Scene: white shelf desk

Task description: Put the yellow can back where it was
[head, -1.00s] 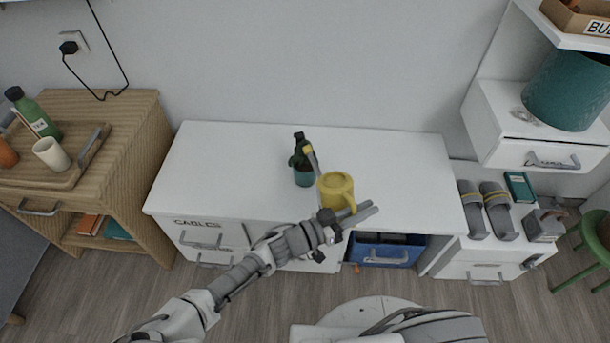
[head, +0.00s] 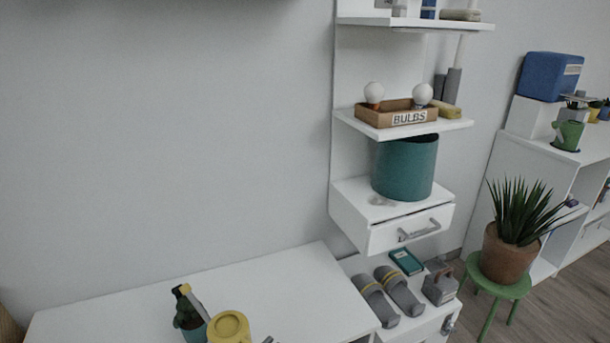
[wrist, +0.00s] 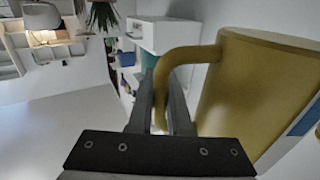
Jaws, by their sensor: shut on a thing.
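The yellow can (head: 228,326) shows at the bottom of the head view, cut off by the frame edge. It looks like a mug with a side handle. In the wrist view the yellow can (wrist: 250,90) fills the right side, and its handle runs down between the fingers. My gripper (wrist: 165,95) is shut on that handle. In the head view nearly all of my gripper is below the frame.
A wall shelf holds a bulbs box (head: 395,115). Below it a teal bin (head: 403,168) stands on a white drawer unit (head: 385,225). Slippers (head: 400,290) lie on a low cabinet to the right. A potted plant (head: 510,250) stands on a green stool (head: 500,290).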

